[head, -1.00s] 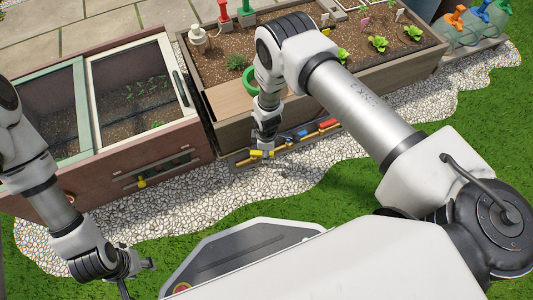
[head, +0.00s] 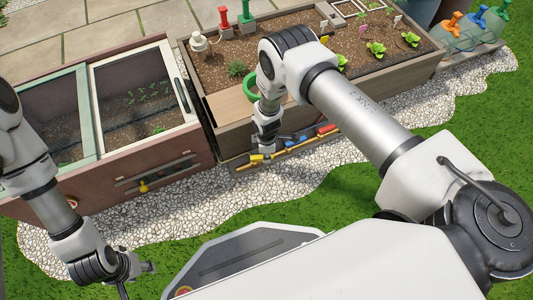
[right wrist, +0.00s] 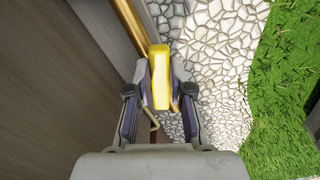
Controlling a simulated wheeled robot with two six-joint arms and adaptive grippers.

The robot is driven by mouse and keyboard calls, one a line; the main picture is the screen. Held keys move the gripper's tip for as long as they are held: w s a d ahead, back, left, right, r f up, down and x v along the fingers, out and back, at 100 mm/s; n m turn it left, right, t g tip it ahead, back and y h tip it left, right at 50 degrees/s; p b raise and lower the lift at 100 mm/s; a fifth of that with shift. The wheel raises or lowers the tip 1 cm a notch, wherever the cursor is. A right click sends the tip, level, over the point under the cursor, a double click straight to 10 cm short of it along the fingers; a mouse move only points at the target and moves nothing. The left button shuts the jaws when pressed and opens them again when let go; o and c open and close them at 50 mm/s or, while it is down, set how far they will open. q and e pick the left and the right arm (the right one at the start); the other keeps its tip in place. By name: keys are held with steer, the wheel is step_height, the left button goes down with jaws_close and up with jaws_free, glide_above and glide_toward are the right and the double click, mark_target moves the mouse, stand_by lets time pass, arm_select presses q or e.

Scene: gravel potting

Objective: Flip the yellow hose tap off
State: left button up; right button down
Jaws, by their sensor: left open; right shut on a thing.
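The yellow hose tap (head: 257,157) sits at the left end of a row of taps along the front of the planter bed. In the right wrist view its yellow lever (right wrist: 160,76) stands between my fingers, long side pointing away from the wrist. My right gripper (head: 264,150) is shut on this lever; in the right wrist view its fingers (right wrist: 160,88) lie on either side of it. The tap's body is mostly hidden behind the gripper. My left gripper (head: 143,269) is open and empty, low at the left, away from the taps.
Blue (head: 301,138) and red (head: 326,130) taps sit further right on the same row. The wooden planter (head: 222,136) rises behind the taps. A cold frame (head: 100,175) stands at the left. White gravel (head: 215,195) and grass lie in front, clear.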

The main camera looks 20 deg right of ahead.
steer(key=shift+w+d+n+p, duration=0.1)
steer(key=shift+w+n+p, duration=0.3)
steer(key=shift+n, duration=0.7)
steer(key=shift+w+n, duration=0.4)
steer(key=shift+n, duration=0.5)
steer(key=c, duration=1)
jaws_free()
steer(key=shift+c, duration=0.2)
step_height(320, 180, up, 12)
